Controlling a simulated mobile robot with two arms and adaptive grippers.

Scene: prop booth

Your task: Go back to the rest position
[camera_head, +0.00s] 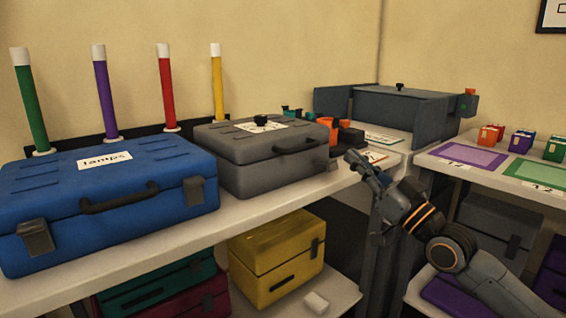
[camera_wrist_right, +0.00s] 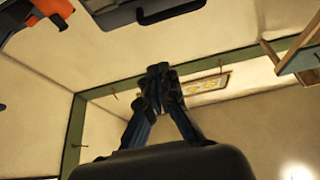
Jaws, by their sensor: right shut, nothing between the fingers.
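My right gripper (camera_head: 357,160) is shut and empty. In the head view it is raised in front of the table's right end, pointing up and left, with its arm coming in from the lower right. In the right wrist view its closed fingers (camera_wrist_right: 158,72) point at the wall and ceiling, with nothing between them. My left gripper is in neither view.
A blue case (camera_head: 110,235) labelled "lamps" and a grey case (camera_head: 235,155) stand on the white table (camera_head: 150,262). Orange and dark items (camera_head: 345,136) sit close behind my right gripper. A second table (camera_head: 435,162) with coloured mats is at right. Cases fill the lower shelf.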

